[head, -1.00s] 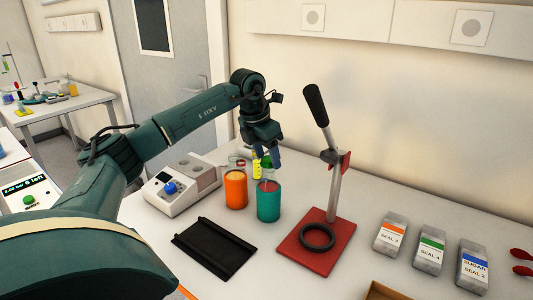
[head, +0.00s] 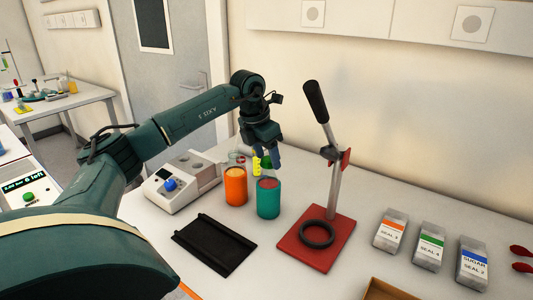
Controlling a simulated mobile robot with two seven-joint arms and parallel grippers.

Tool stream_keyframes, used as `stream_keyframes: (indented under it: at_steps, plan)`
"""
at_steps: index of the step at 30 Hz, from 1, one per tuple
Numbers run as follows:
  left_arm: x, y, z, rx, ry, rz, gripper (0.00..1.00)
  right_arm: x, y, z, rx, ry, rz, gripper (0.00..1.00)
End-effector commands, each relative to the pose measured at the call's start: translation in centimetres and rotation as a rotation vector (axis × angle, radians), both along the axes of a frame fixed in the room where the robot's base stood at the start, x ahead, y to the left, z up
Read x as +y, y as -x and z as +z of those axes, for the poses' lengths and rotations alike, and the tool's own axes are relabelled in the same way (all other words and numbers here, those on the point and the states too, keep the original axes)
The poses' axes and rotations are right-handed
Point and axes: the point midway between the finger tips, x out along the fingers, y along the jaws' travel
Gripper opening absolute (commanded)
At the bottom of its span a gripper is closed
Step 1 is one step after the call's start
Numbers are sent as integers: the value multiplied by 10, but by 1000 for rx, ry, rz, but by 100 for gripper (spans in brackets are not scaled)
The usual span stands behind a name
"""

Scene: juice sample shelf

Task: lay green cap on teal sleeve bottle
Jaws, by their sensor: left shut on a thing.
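The teal sleeve bottle (head: 268,202) stands upright on the bench, right of the orange sleeve bottle (head: 236,191). Its reddish contents show at the open top. My left gripper (head: 268,161) points down just above the teal bottle's mouth. It is shut on the green cap (head: 266,162), which shows only as a small green patch between the fingers. The cap appears apart from the sleeve's rim, though clear glass there is hard to make out. My right gripper is not in view.
A red press stand (head: 318,246) with a tilted lever is close on the right. A black tray (head: 214,247) lies in front, and a grey device with a blue knob (head: 170,185) stands left. Seal boxes (head: 431,244) stand at the right. The bench behind the press is clear.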

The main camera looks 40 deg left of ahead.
Motion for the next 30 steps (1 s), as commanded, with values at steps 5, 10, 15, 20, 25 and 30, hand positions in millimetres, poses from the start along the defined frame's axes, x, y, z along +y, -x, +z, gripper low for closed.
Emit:
stream_keyframes:
  at_steps: [5, 10, 15, 20, 25, 30]
  plan:
    - [0, 0, -4, 0, 0, 0, 32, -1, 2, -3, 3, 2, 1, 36]
    - [0, 0, -7, 0, 0, 0, 32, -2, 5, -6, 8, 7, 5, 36]
    - [0, 0, -7, 0, 0, 0, 32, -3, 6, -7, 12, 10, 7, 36]
    - [0, 0, -7, 0, 0, 0, 59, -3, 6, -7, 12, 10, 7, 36]
    - [0, 0, -7, 0, 0, 0, 73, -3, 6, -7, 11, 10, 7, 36]
    - [0, 0, -7, 0, 0, 0, 79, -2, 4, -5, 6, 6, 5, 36]
